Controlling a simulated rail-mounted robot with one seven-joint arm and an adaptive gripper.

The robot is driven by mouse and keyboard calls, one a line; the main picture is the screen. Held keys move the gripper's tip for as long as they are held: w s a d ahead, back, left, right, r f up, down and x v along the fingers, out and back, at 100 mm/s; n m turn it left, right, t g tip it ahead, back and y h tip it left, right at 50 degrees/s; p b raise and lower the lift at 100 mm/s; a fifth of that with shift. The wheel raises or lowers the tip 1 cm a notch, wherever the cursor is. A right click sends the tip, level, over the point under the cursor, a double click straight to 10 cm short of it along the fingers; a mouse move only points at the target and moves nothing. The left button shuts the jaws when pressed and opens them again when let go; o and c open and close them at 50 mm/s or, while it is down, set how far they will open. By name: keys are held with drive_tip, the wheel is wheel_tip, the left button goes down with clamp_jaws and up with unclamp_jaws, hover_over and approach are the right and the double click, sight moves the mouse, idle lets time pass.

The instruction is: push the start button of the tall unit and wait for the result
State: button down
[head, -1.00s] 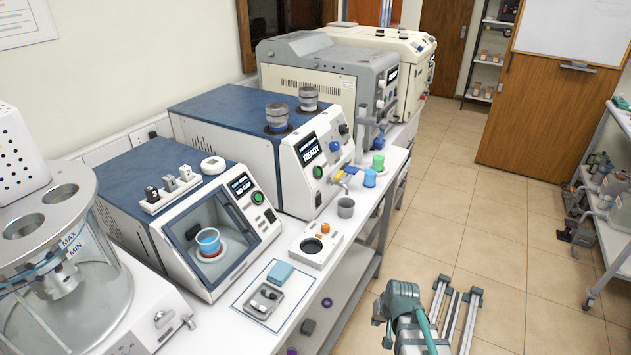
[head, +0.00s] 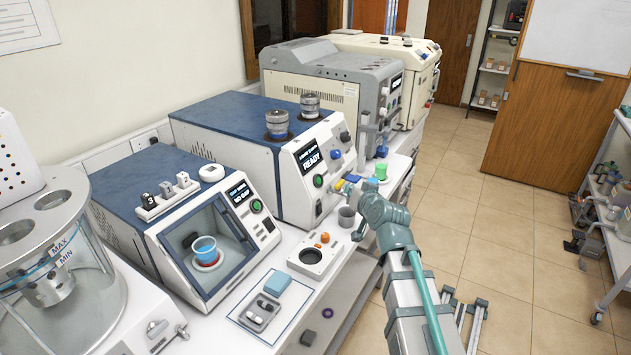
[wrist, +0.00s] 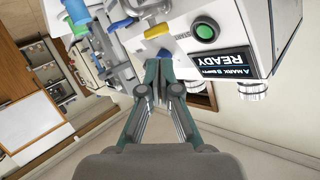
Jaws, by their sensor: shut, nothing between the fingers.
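The tall unit (head: 255,160) is a blue-topped white machine at the middle of the head view. Its display (head: 308,156) reads READY and also shows in the wrist view (wrist: 208,58). Its round green start button (head: 318,181) sits below the display; in the wrist view the button (wrist: 205,32) is lit-looking green, up and to the right of my fingertips. My gripper (wrist: 165,63) is shut and empty, near the unit's front by the yellow and blue tap parts. It appears apart from the button.
The yellow tap handle (wrist: 157,31) lies close ahead of my fingers. A lower unit (head: 165,205) holding a blue cup (head: 204,249) stands to the left. The aisle floor is open.

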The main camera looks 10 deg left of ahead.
sight(319, 181)
drive_tip(key=r, duration=0.1)
drive_tip(key=w+r+t, duration=0.1)
drive_tip(key=r+t, duration=0.1)
drive_tip(key=shift+w+d+r, duration=0.15)
drive_tip(key=shift+w+r, duration=0.1)
drive_tip(key=shift+w, duration=0.1)
drive_tip(key=w+a+f+p, duration=0.3)
drive_tip(key=a+p, duration=0.2)
drive_tip(key=a, duration=0.2)
drive_tip(key=shift+a+f, duration=0.2)
drive_tip(key=shift+f, duration=0.15)
idle(1.5)
drive_tip(key=shift+w+a+f+p, duration=0.15)
drive_tip(key=shift+a+f+p, duration=0.05)
drive_tip(key=shift+a+p, duration=0.2)
